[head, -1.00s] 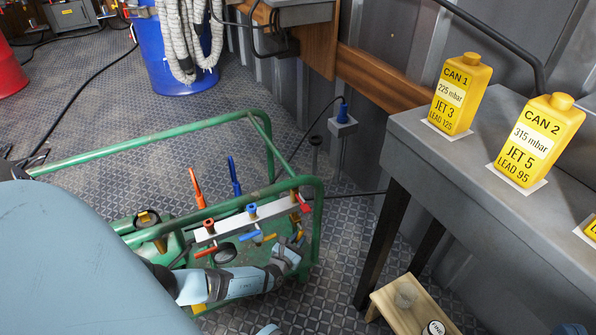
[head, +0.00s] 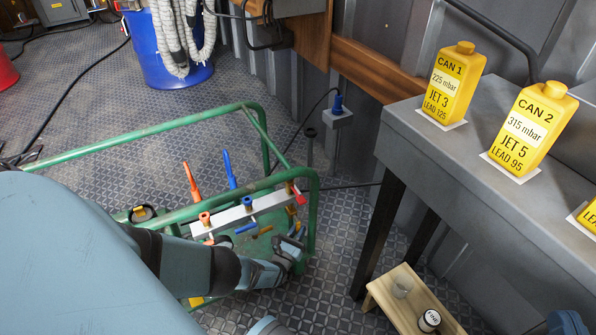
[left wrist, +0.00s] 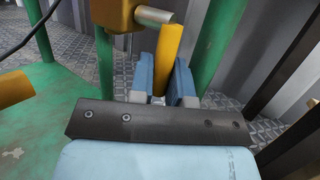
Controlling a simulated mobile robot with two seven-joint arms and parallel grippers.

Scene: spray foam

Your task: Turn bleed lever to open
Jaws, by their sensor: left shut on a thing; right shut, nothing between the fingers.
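A pale manifold bar (head: 237,216) with orange, blue and red fittings is fixed on the green frame (head: 315,215). My left gripper (head: 296,240) is at the bar's right end, low beside the frame. In the left wrist view its blue finger pads (left wrist: 164,78) are shut on a yellow lever (left wrist: 174,50), one pad on each side. The lever stands roughly upright in that picture, beside a brass valve body (left wrist: 115,14) with a silver stem (left wrist: 155,15). In the head view the held lever is mostly hidden by the gripper. My right gripper's fingers are not seen.
Another yellow lever (left wrist: 14,89) is at the left of the wrist view. Orange (head: 191,184) and blue (head: 229,169) upright handles rise behind the bar. A grey bench (head: 440,150) with yellow cans and a wooden stool (head: 385,290) stand to the right. A blue drum (head: 165,55) is behind.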

